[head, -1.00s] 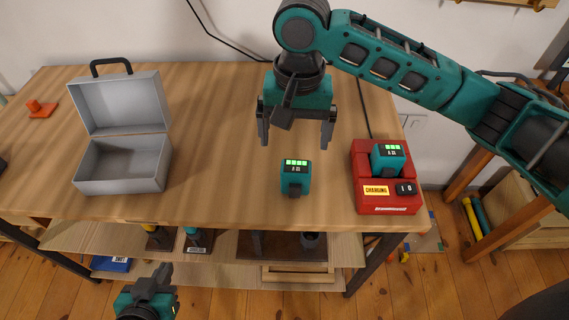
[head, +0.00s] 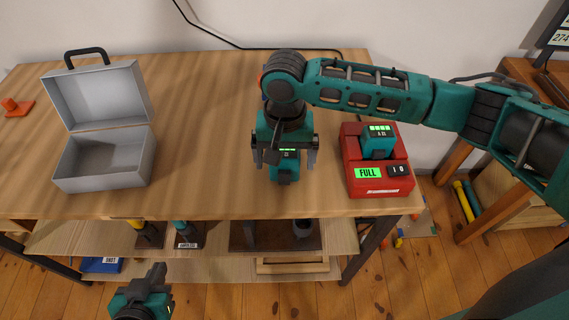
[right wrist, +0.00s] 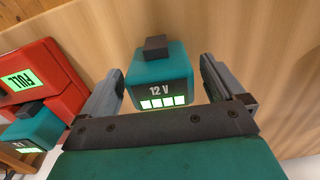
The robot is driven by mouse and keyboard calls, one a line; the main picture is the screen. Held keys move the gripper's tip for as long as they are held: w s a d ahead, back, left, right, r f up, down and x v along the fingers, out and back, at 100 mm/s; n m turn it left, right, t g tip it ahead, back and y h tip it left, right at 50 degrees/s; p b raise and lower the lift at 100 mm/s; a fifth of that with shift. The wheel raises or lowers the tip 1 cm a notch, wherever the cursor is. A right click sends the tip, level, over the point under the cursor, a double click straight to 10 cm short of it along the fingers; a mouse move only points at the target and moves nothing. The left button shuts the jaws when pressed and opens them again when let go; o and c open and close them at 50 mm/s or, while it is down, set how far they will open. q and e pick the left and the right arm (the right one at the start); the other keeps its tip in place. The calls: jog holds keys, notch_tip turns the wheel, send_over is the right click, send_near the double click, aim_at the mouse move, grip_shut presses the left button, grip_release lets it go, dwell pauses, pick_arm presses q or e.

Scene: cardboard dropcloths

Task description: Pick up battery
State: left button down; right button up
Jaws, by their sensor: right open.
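A teal battery (head: 285,174) with a black terminal block and lit green bars stands on the wooden table, left of the red charger (head: 376,186). In the right wrist view the battery (right wrist: 158,72) reads 12 V and sits between the two fingers. My right gripper (head: 284,158) is open above and around it, with a finger on either side and gaps showing. A second teal battery (head: 378,146) sits in the charger, whose label reads FULL. My left gripper (head: 154,279) is low in front of the table; its fingers are too unclear to judge.
An open grey toolbox (head: 104,160) stands on the left of the table (head: 200,120). An orange object (head: 14,106) lies at the far left. A black cable runs along the back. Lower shelves hold tools. The middle of the table is clear.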

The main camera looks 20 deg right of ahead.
aim_at(285, 153)
jog(key=shift+f, duration=0.2)
jog(key=shift+c, duration=0.4)
jog(key=c, duration=1.1)
jog(key=shift+r, duration=0.15)
jog(key=shift+c, duration=0.2)
notch_tip(285, 153, up, 20)
jog(key=p, duration=0.3)
